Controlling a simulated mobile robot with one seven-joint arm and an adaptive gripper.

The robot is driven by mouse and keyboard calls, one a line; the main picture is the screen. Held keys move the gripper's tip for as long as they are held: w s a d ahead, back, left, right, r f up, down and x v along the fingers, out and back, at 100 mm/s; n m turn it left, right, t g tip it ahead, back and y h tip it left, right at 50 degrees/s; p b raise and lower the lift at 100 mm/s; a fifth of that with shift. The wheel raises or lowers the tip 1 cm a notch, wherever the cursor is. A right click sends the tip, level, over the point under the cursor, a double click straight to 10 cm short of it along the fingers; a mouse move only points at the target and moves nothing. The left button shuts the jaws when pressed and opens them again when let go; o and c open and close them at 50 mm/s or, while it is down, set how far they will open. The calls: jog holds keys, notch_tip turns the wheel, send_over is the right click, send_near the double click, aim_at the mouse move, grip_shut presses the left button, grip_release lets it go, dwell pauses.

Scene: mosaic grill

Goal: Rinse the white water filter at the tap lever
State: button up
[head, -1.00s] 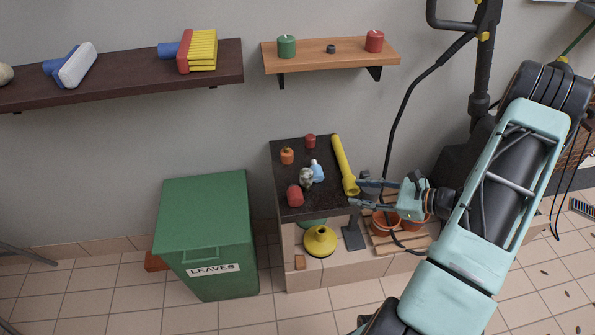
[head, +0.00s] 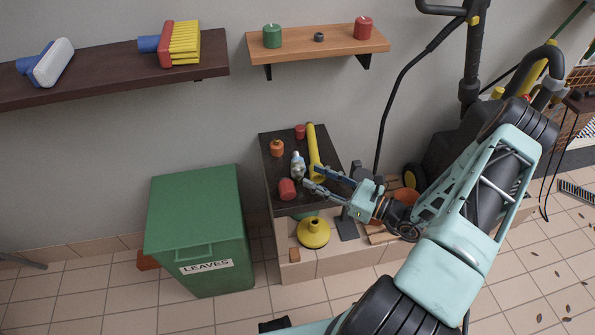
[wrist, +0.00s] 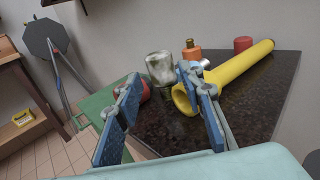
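A mottled white-grey cylinder (wrist: 160,68), perhaps the white water filter, stands on a dark speckled tabletop (wrist: 160,128) in the wrist view. In the head view a small whitish and grey item (head: 297,168) stands on that top, left of a yellow tube (head: 315,150). My gripper (head: 312,178) reaches in from the right, just above the tabletop. In the wrist view its two blue-padded fingers (wrist: 160,84) are apart with nothing held between them. The cylinder shows beyond the fingertips, in the gap. I cannot make out a tap lever.
Red cylinders (head: 287,189) and an orange item (head: 277,148) share the tabletop. The yellow tube (wrist: 230,75) lies close to the right finger in the wrist view. A green LEAVES bin (head: 195,225) stands left. Shelves (head: 320,47) are on the wall above.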

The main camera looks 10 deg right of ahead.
aim_at(303, 171)
jog(key=x, duration=0.5)
jog(key=shift+c, duration=0.4)
